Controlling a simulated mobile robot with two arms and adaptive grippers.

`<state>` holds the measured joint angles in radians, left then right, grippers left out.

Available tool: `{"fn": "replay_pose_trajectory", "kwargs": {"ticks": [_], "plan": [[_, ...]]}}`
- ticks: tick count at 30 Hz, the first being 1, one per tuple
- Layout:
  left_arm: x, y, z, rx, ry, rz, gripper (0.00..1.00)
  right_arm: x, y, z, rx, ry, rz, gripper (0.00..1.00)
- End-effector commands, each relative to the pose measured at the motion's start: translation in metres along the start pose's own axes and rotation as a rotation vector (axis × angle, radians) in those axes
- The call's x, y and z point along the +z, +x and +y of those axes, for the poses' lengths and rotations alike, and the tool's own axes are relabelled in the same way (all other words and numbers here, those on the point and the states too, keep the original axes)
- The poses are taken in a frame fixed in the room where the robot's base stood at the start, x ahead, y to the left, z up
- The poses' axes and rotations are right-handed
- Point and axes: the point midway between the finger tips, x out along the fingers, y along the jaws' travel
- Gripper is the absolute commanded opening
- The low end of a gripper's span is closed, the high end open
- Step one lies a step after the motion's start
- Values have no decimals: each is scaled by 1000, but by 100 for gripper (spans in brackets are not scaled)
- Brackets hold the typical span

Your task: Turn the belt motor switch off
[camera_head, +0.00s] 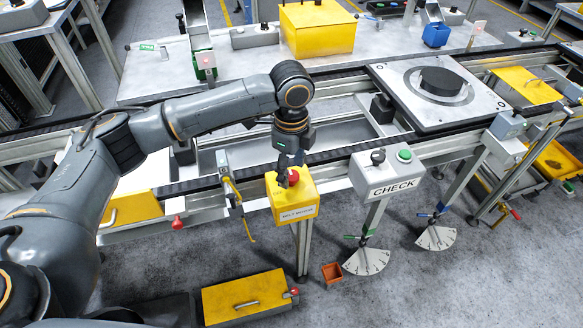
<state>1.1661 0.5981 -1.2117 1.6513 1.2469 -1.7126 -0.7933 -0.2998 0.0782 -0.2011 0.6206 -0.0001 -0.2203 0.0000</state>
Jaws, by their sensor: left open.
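The belt motor switch (291,205) is a yellow box on a post at the front edge of the conveyor, with a white label on its front that appears to read "BELT MOTOR". A red knob or button (293,176) shows on its top. My left arm comes in from the left and points down over the box. My left gripper (287,178) is at the top of the box, right beside the red part; its fingers are small and dark here, and I cannot tell whether they touch it. My right gripper is not in view.
A grey CHECK box (388,174) with a black knob and green button stands just right. A pallet (440,95) with a dark disc sits on the conveyor.

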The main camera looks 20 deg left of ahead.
Motion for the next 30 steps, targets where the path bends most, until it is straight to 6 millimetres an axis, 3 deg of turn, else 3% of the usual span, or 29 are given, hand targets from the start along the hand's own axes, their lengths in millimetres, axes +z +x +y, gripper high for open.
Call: {"fn": "replay_pose_trajectory", "kwargs": {"ticks": [12,13,21,30], "plan": [[0,11,0,-1,-1,0,58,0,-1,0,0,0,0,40],[0,11,0,-1,-1,0,56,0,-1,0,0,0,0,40],[0,11,0,0,0,0,3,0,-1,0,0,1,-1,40],[0,8,0,1,-30,0,3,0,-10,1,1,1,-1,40]]}}
